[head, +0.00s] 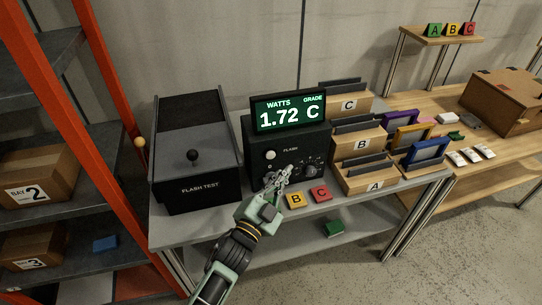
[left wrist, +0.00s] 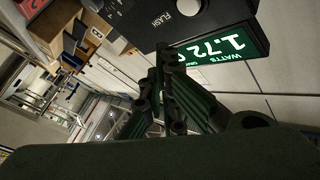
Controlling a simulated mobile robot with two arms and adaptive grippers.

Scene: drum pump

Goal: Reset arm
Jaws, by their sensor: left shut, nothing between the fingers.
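My left arm reaches in from the bottom of the head view. Its gripper (head: 285,174) is shut and empty, in front of the black flash unit (head: 260,150), near its knobs. I cannot tell whether it touches the unit. The unit's display (head: 290,113) reads 1.72 watts, grade C. In the left wrist view the shut fingers (left wrist: 165,60) point toward the unit, whose white flash button (left wrist: 187,7) and tilted display (left wrist: 235,45) show beyond them. My right gripper is not in view.
A flash test box (head: 195,185) stands left of the unit. Yellow B (head: 295,200) and red C (head: 320,194) blocks lie at the grey bench's front edge. Bins A, B and C (head: 375,186) stand to the right. A green block (head: 333,229) lies on the lower shelf. An orange-framed rack (head: 95,120) stands left.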

